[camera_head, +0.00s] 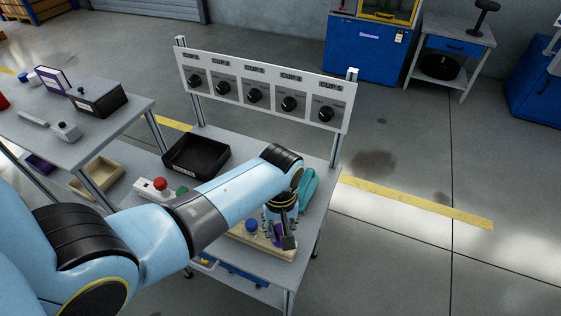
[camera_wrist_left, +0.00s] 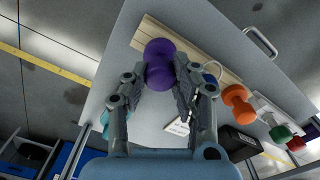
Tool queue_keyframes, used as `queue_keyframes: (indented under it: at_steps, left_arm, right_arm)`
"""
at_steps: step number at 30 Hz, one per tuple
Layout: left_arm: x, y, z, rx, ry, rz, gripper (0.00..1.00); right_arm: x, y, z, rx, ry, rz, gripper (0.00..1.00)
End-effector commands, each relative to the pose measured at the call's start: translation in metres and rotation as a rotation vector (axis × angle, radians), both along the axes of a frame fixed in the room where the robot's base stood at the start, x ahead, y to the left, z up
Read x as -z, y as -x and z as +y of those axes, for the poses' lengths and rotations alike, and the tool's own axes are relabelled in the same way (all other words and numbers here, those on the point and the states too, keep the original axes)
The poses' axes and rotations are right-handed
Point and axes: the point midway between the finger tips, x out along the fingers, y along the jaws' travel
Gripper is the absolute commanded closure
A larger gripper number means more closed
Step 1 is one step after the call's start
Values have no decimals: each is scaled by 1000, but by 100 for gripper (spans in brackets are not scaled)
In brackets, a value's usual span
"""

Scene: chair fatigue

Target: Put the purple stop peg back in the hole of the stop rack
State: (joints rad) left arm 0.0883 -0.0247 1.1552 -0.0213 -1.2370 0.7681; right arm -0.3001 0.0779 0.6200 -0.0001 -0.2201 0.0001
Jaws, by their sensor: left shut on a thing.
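The purple stop peg (camera_wrist_left: 160,65) is between the fingertips of my left gripper (camera_wrist_left: 161,78) in the wrist view. Its two rounded ends show, with a narrower waist. In the head view a small part of the peg (camera_head: 278,231) shows beside the fingers of my left gripper (camera_head: 281,230). The pale wooden stop rack (camera_head: 262,243) lies below on the bench, and its strip (camera_wrist_left: 202,61) shows behind the peg. I cannot tell whether the peg is above a hole or in it. A blue peg (camera_head: 251,226) stands at the rack. My right gripper is out of view.
A black tray (camera_head: 197,154) and a red button (camera_head: 160,184) are left on the bench (camera_head: 238,151). A teal item (camera_head: 309,184) lies right of my wrist. A dial panel (camera_head: 262,90) stands along the back. An orange knob (camera_wrist_left: 237,100) lies near the rack.

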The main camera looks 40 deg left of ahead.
Motion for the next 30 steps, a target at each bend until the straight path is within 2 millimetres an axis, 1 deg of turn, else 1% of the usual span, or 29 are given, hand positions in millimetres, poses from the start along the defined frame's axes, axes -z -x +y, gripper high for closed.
queue_keyframes:
  at_steps: [18, 19, 24, 25, 30]
  left_arm:
    - [16, 0, 0, 0, 0, 0, 100]
    - [16, 0, 0, 0, -1, -1, 73]
    - [15, 0, 0, 0, 0, 0, 50]
    - [15, 0, 0, 0, 0, 0, 48]
    - [15, 0, 0, 0, 0, 0, 48]
  right_arm:
    - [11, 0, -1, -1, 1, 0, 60]
    - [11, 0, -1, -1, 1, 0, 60]
    - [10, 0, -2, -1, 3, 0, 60]
    - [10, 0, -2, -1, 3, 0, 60]
    - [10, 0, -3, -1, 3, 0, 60]
